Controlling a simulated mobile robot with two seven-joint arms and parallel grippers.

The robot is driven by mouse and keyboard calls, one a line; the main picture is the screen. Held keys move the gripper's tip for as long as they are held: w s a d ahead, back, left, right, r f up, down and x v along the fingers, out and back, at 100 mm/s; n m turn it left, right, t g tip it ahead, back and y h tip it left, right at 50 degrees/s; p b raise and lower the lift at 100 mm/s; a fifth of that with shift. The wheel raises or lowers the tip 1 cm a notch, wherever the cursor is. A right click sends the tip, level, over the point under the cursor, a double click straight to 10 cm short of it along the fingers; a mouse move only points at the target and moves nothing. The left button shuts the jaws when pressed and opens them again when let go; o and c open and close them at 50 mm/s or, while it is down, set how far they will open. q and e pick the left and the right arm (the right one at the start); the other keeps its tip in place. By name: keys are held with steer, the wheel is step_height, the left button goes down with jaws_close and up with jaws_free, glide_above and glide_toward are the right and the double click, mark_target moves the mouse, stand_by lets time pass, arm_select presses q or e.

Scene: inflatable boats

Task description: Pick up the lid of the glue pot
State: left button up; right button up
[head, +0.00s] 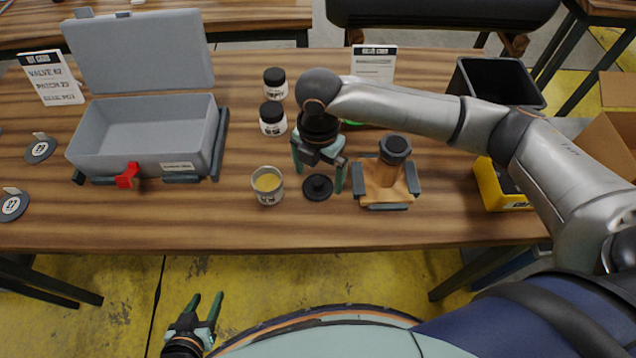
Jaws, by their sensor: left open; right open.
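The glue pot (268,186) stands open on the table, with yellow glue showing inside. Its lid looks to be the black round lid with a knob (318,187), lying flat on the table just right of the pot. My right gripper (320,181) points down over the lid, its green fingers open on either side of it. I cannot tell whether the fingers touch the lid or how high they are. My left gripper (207,309) is open and empty, low in front of the table, far from the pot.
A grey open case (88,143) with a red latch (127,176) stands left. Two black-capped jars (273,118) (275,83) stand behind the pot. A holder with a brown piece and black knob (384,180) sits close right of the lid. A black bin (500,83) is at the back right.

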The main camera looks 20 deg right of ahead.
steer(key=shift+f, duration=1.3)
steer(key=c, duration=1.1)
steer(key=shift+r, duration=0.1)
